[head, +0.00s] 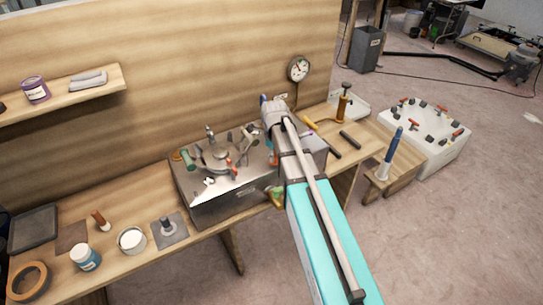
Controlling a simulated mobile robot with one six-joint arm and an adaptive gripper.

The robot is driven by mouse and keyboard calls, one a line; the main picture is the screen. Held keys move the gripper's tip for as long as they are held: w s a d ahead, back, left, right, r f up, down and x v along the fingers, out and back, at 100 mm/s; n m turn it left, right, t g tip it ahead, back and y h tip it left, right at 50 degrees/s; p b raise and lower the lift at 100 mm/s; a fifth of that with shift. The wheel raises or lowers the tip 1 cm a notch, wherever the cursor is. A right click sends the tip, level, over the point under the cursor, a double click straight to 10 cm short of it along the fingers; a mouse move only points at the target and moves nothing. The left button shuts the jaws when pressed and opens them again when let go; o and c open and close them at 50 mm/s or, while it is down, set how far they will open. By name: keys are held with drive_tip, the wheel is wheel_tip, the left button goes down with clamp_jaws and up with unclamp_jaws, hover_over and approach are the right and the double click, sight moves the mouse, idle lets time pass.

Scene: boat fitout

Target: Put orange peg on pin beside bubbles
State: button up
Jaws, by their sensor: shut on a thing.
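My arm reaches from the bottom right up to the bench, with its wrist above the right end of a steel console. My gripper is hidden behind my own arm, and what it holds cannot be made out. The steel console (222,207) carries several small fittings, among them a green one (188,160) at its left and an orange-red one (231,168) near its middle. A white tub-like box (450,152) on the right has several orange-red and dark fittings on top. No label for bubbles is readable, so I cannot tell which pin is meant.
On the left bench are a brown peg-like piece (101,221), a blue jar (86,257), a white tin (131,240), a square plate with a post (168,231) and a tape roll (27,282). A blue-handled tool (393,146) stands right of my arm.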

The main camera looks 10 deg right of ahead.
drive_tip(key=shift+f+b, duration=0.4)
drive_tip(key=shift+f, duration=0.1)
idle(0.3)
drive_tip(key=o, duration=1)
drive_tip(key=o, duration=0.4)
drive_tip(key=shift+c, duration=0.2)
drive_tip(key=shift+w, duration=0.1)
drive_tip(key=shift+r, duration=0.15)
drive_tip(key=shift+r+p, duration=4.15)
drive_tip(key=shift+p, duration=0.15)
